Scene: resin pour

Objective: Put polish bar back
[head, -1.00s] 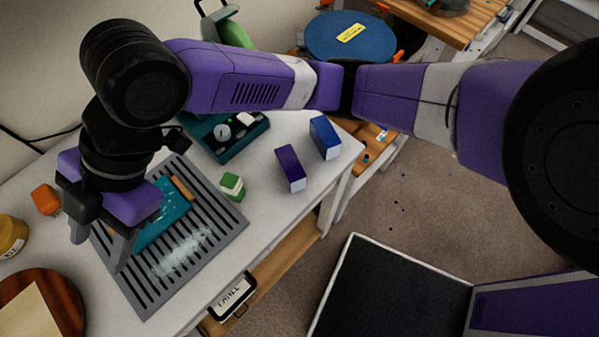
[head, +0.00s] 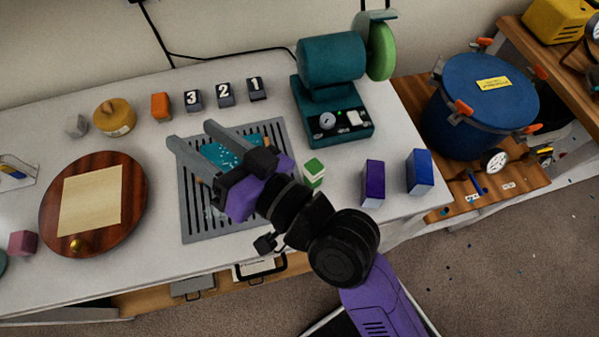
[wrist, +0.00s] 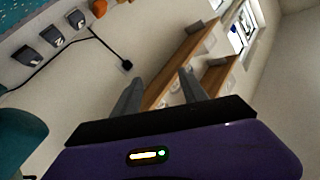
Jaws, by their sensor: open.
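No block is clearly marked as the polish bar. The candidates in the head view are a small green-and-white block (head: 314,172) at the right edge of the grey slatted mat (head: 200,228), an upright purple block (head: 373,183) and a blue block (head: 419,172) further right, and an orange block (head: 161,107) at the back. My gripper (head: 191,132) is open and empty above the mat's left and back part, its fingers pointing to the back left. In the wrist view my gripper (wrist: 158,86) has clear space between its fingers, facing the wall. It hides part of a teal speckled piece (head: 222,153).
Dark blocks numbered 3 (head: 193,99), 2 (head: 226,94) and 1 (head: 257,88) line the back. A teal machine with a green wheel (head: 332,62) stands right of them. A round wooden board (head: 130,215) lies left; a blue tank (head: 482,112) stands right. White table shows between them.

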